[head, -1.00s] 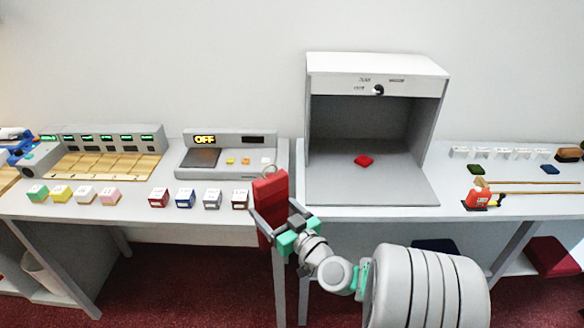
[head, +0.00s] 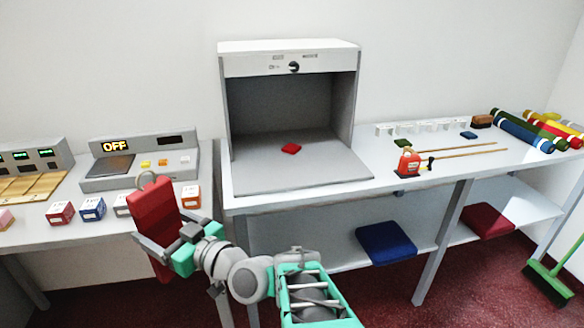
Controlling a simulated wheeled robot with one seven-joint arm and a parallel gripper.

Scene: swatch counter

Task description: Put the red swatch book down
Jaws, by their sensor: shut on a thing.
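The red swatch book (head: 154,212) is a tall red block held upright and slightly tilted at the left of the head view. My gripper (head: 160,243) is shut on it, with a grey finger on each side. The book is in front of the gap between the two counters and covers part of the left counter's edge. It appears raised, and I see nothing supporting it but my gripper. Its lower end shows below the fingers.
A red-orange device (head: 408,162) and wooden rods (head: 470,148) lie right. Small boxes (head: 92,208) line the left counter. Folded blue (head: 386,243) and red (head: 487,220) pieces lie on the shelf below.

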